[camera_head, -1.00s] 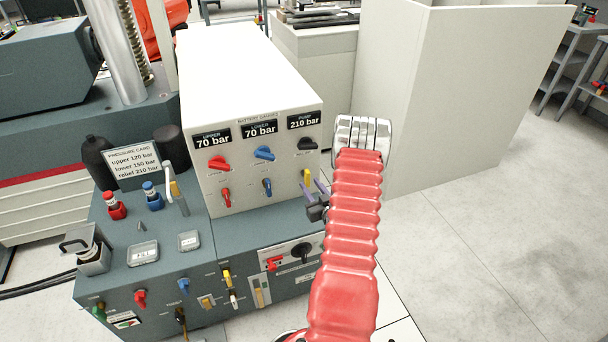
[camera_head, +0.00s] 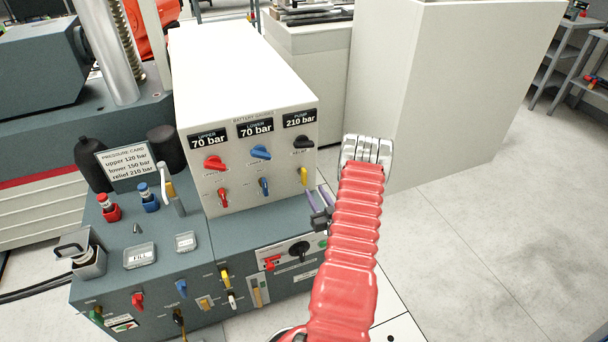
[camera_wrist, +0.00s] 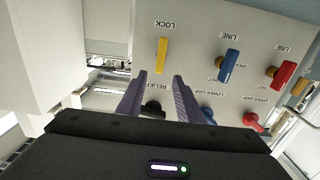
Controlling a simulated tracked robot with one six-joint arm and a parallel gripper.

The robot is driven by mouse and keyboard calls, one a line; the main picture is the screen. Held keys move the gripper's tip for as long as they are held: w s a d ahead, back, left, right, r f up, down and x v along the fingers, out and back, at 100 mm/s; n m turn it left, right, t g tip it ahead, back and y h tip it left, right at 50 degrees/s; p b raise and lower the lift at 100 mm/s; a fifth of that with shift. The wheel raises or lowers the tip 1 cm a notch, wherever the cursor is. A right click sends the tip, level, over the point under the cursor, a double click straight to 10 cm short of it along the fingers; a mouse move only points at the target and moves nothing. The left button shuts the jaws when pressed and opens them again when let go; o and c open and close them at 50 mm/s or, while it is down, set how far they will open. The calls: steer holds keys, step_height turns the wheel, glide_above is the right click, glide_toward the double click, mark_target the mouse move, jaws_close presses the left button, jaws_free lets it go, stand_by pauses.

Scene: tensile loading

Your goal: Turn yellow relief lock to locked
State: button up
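The yellow relief lock lever (camera_head: 304,176) is on the front of the white box, under the black relief knob (camera_head: 303,143) and the pump display reading 210 bar. In the wrist view, which is upside down, the yellow lever (camera_wrist: 162,55) stands lengthwise below its LOCK label. My gripper (camera_wrist: 160,75) is open, its two purple fingers spread with nothing between them; the lever's near end shows just beyond and between the tips. I cannot tell the exact gap. In the head view my gripper (camera_head: 316,200) is just right of and below the lever.
Blue (camera_wrist: 229,65) and red (camera_wrist: 284,75) line levers sit beside the yellow one, with larger knobs on the same panel. The teal console (camera_head: 205,260) below carries more levers and a pressure card (camera_head: 128,163). Open floor (camera_head: 470,240) lies to the right.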

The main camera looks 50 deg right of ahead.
mark_target(305, 176)
steer(key=x, duration=1.2)
steer(key=shift+w, duration=0.1)
steer(key=shift+c, duration=0.5)
jaws_close()
